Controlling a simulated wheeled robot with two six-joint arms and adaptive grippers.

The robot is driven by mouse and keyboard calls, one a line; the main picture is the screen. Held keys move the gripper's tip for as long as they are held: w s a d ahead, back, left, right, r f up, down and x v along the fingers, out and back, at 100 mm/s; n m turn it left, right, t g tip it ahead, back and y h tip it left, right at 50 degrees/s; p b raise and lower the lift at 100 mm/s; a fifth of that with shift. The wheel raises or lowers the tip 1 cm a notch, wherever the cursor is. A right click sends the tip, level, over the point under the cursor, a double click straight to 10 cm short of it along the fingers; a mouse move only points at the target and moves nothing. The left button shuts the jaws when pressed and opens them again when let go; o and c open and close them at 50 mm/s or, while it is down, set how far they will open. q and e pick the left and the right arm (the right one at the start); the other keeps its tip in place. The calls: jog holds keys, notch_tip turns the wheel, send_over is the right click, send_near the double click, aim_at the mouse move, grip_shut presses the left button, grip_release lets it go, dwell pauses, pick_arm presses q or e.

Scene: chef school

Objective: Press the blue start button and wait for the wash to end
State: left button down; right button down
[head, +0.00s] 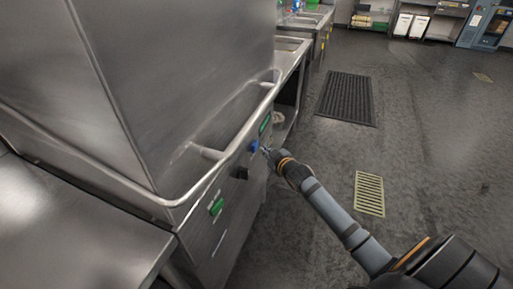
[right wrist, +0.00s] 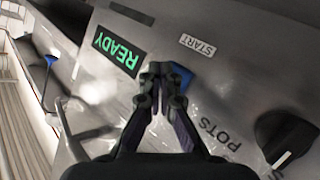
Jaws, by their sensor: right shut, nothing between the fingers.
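The blue start button (right wrist: 181,76) is on the steel control panel of the dishwasher (right wrist: 205,110), just under the word START in the right wrist view. In the head view the blue button (head: 254,146) sits on the machine's front face. My right gripper (right wrist: 160,68) is shut and empty, with its fingertips at the button's left edge and partly covering it. I cannot tell whether they touch it. In the head view my right gripper (head: 265,151) reaches the panel from the right. A display (right wrist: 118,54) reads READY in green. My left gripper is not in view.
A black knob (right wrist: 284,138) sits beside the label POTS. A steel handle bar (head: 232,150) runs around the closed hood (head: 170,70). A steel table (head: 75,235) is at the lower left. Open floor with a black mat (head: 346,98) and a grate (head: 369,194) lies right.

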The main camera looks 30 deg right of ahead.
jog(key=shift+w+a, duration=0.1)
dwell(0.7)
jog(key=shift+w+a, duration=0.2)
jog(key=shift+w+a, duration=0.3)
jog(key=shift+w, duration=0.1)
dwell(1.0)
jog(key=shift+s+d+p, duration=0.55)
jog(key=shift+s+p, duration=0.15)
jog(key=shift+p, duration=0.05)
